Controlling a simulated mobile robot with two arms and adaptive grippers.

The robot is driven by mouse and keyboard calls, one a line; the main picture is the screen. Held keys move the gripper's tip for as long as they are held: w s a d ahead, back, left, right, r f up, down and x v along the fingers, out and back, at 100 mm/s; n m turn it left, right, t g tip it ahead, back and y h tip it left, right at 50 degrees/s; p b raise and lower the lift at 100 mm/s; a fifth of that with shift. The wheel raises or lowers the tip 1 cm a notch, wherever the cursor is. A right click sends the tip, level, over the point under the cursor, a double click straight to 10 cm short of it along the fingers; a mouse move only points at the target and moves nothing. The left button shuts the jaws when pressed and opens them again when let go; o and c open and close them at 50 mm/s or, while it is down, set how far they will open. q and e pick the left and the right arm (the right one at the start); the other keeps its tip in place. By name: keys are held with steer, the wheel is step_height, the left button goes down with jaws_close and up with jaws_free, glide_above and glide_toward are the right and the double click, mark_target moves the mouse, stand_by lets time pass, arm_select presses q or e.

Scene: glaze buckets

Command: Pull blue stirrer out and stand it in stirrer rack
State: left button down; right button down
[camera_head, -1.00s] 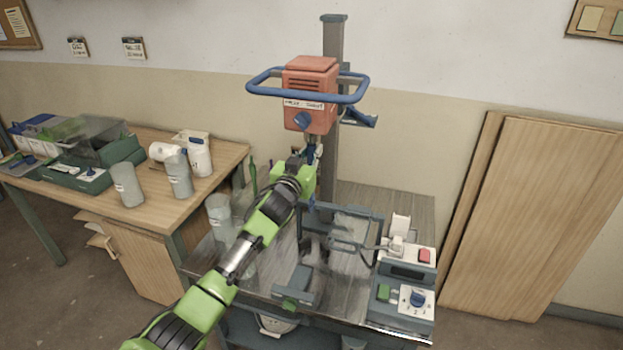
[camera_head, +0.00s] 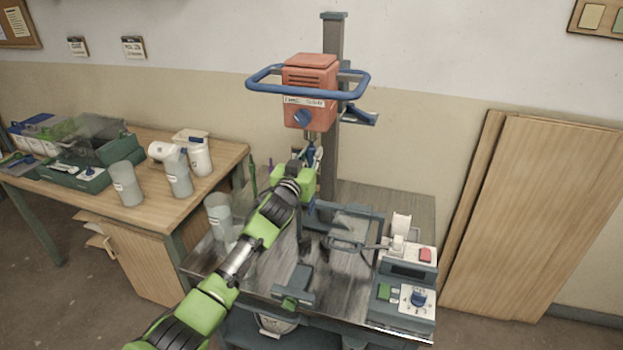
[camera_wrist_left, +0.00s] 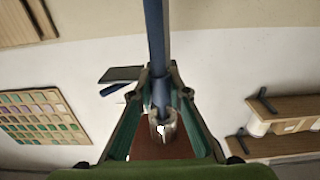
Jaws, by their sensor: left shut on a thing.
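The blue stirrer (camera_head: 311,153) is below the orange stirring motor (camera_head: 310,95) on its grey stand. My left gripper (camera_head: 312,166) is shut on its shaft. In the left wrist view the blue stirrer shaft (camera_wrist_left: 155,35) runs between the fingers of my left gripper (camera_wrist_left: 160,85). Its end points at the metal chuck (camera_wrist_left: 165,128) of the motor; whether it is still inside is unclear. The lower part of the stirrer is hidden by my arm in the head view. A green upright stirrer (camera_head: 252,175) stands behind my arm; the rack itself is not clearly visible. My right gripper is not in view.
A clear beaker (camera_head: 218,212) stands left of my arm on the grey bench (camera_head: 400,205). A control box (camera_head: 405,295) is at the bench's right. A wooden table (camera_head: 215,165) with cups is at left. Boards (camera_head: 540,220) lean on the wall.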

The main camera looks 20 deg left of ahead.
arm_select(q)
steer(key=shift+f+b, duration=0.8)
steer(key=shift+f, duration=0.35)
steer(key=shift+s, duration=0.1)
steer(key=shift+s+p, duration=0.25)
steer(key=shift+p, duration=0.05)
steer(key=shift+s+a+p, duration=0.1)
steer(key=shift+s+p, duration=1.35)
steer(key=shift+s, duration=0.85)
steer(key=shift+s+a+p, duration=0.1)
steer(key=shift+s+p, duration=1.3)
steer(key=shift+s, duration=1.45)
